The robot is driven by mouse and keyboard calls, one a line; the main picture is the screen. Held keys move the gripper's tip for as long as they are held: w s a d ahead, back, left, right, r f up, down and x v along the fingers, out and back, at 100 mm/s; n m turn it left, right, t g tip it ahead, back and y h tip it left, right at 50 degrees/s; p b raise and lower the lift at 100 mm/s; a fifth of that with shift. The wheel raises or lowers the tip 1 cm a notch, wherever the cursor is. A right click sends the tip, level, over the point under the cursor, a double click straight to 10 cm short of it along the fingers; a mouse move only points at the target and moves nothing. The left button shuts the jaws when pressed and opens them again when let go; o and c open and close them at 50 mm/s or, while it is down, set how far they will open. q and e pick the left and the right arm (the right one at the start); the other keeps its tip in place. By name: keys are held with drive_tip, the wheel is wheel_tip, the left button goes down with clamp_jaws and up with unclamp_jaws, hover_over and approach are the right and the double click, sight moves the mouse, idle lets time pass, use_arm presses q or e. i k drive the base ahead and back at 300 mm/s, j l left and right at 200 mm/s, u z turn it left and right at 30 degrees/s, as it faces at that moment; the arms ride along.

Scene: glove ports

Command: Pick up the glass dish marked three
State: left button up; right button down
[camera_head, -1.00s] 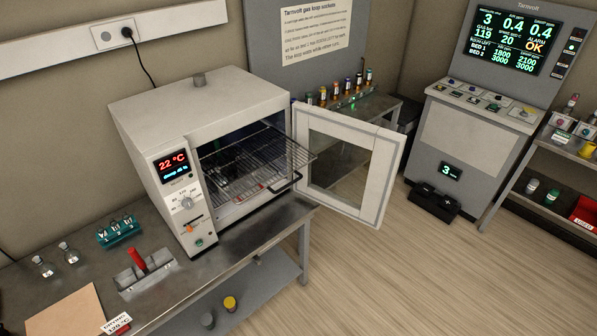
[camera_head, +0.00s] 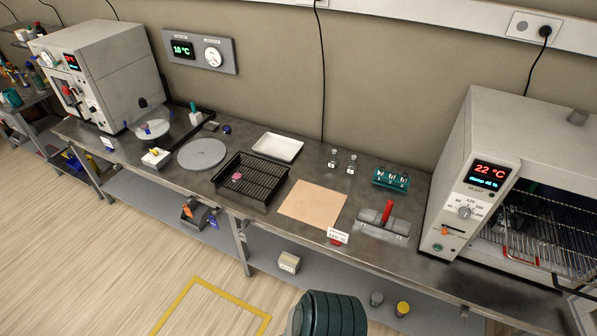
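I cannot make out a glass dish marked three; no such marking is readable. Two small glass bottles with stoppers (camera_head: 343,162) stand at the back of the bench. A teal rack (camera_head: 390,178) holds small clear pieces too small to tell. A black wire tray (camera_head: 252,178) has a small pink item on it. Neither of my grippers is in view.
An open oven (camera_head: 480,190) reading 22 °C stands at the right, with wire shelves. A brown sheet (camera_head: 312,203), white tray (camera_head: 277,147), grey disc (camera_head: 201,154) and red-handled block (camera_head: 386,221) lie on the bench. A dark green ribbed object (camera_head: 330,315) shows at the bottom edge.

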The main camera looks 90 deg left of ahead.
sight(237, 177)
drive_tip(key=u, duration=3.6)
drive_tip(key=i+j+z, duration=0.15)
drive_tip(key=z, duration=0.3)
drive_tip(key=i+j+z, duration=0.1)
drive_tip(key=z, duration=0.4)
drive_tip(key=j+z, duration=0.45)
drive_tip(key=i+l, duration=0.05)
drive_tip(key=l, duration=0.05)
